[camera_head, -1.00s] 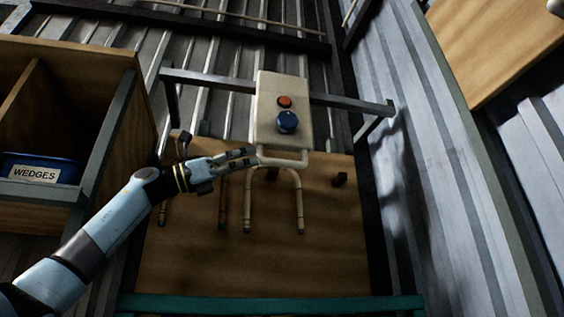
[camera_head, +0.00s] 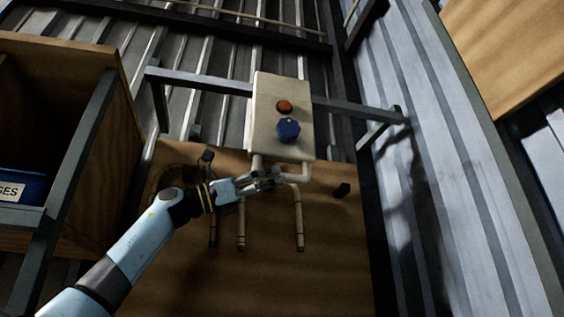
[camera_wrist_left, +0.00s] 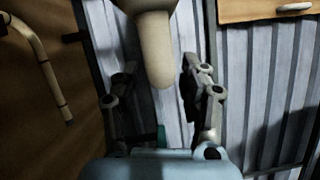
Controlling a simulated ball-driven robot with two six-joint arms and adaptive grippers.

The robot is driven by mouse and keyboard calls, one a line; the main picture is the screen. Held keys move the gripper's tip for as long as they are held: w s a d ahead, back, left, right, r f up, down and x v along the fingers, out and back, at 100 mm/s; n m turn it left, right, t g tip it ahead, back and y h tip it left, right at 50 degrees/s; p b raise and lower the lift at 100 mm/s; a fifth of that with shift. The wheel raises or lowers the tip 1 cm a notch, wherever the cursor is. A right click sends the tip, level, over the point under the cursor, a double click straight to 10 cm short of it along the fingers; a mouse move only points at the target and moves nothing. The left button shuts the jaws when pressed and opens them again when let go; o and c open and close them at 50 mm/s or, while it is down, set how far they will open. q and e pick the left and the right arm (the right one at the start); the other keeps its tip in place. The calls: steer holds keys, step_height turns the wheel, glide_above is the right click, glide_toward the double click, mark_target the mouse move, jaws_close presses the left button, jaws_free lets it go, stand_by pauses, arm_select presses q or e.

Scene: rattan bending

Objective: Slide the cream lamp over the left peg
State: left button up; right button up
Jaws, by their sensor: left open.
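I see no clear lamp. A cream box (camera_head: 282,106) with a red button and a blue knob is on the dark rail, with cream tubing (camera_head: 299,177) beneath it. My left gripper (camera_head: 266,179) is open just below the box, by the left part of the tubing. In the left wrist view a rounded cream end (camera_wrist_left: 155,50) hangs from the top, between the open fingers in the picture; I see no contact. A dark peg (camera_head: 342,190) juts from the wooden board at right; another (camera_head: 207,156) is at left. My right gripper is not in view.
Bent canes (camera_head: 299,222) hang before the wooden board (camera_head: 335,250). A wooden cabinet (camera_head: 112,175) with a blue bin (camera_head: 24,187) stands at left.

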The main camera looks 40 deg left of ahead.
arm_select(q)
steer(key=shift+p+x, duration=0.75)
steer(key=shift+x, duration=0.5)
steer(key=shift+w+d+r, duration=0.15)
steer(key=shift+w+d, duration=0.15)
steer(key=shift+d, duration=0.1)
steer(key=c, duration=0.8)
jaws_close()
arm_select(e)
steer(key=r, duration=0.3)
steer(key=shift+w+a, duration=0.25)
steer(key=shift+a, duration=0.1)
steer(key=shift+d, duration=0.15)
